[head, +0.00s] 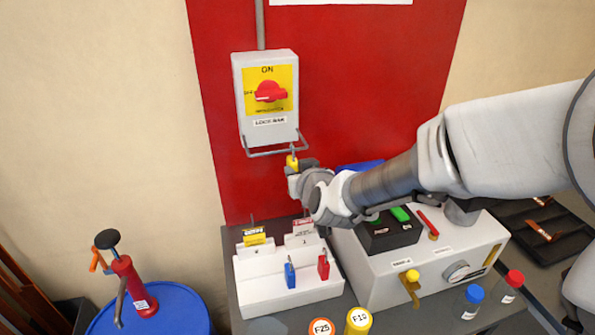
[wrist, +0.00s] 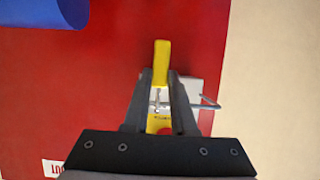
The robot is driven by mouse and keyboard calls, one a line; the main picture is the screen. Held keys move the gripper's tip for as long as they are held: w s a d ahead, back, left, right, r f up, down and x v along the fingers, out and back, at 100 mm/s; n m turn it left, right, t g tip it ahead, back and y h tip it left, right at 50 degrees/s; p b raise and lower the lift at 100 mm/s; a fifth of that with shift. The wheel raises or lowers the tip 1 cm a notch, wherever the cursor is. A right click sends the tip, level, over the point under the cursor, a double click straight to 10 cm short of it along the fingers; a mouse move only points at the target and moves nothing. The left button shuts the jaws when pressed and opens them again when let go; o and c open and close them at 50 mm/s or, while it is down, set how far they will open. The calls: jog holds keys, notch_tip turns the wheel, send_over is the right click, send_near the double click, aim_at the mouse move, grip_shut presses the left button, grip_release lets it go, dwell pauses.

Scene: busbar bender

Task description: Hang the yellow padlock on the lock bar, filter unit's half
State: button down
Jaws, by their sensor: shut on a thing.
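The yellow padlock (head: 292,162) is held upright in my gripper (head: 297,165), its shackle pointing up. In the wrist view the yellow padlock body (wrist: 161,58) sits between the two dark fingertips (wrist: 161,78). The lock bar (head: 270,153) is a grey wire loop under the white switch box (head: 266,125). The shackle overlaps the right part of the bar in the head view; I cannot tell whether it goes around it. Part of the lock bar (wrist: 210,104) shows right of the fingers in the wrist view. No marking of the bar's halves is readable.
The switch box has a red knob (head: 270,92) on a yellow plate. Below is a white rack (head: 268,292) with a blue padlock (head: 290,275) and a red padlock (head: 323,266). A grey control box (head: 385,284) stands right of it. The red panel left of the switch box is clear.

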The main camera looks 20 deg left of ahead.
jog(key=c, duration=0.7)
grip_release()
jog(key=shift+o, duration=0.2)
